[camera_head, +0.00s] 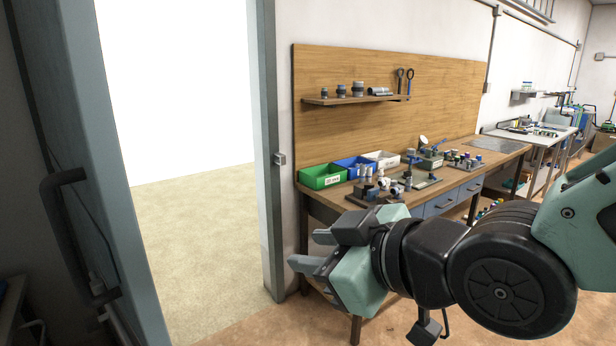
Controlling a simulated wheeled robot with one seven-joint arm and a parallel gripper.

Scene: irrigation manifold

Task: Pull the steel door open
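The blue-grey steel door (118,150) stands open at the left, swung toward me with its edge showing. A dark bar handle (52,215) is on its face at the far left. The doorway beside it is clear, with pale floor beyond, and its frame (268,150) stands to the right of the opening. My gripper (306,249) is right of the doorway, in front of the workbench's left end. Its two fingers point left and are apart, with nothing between them. It is well away from the door and the handle.
A wooden workbench (452,180) with bins, valves and fittings stands behind my arm against a wooden back panel (430,95). A shelf (350,99) holds small parts. Further tables line the right wall. Brown floor (240,332) in front of the doorway is free.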

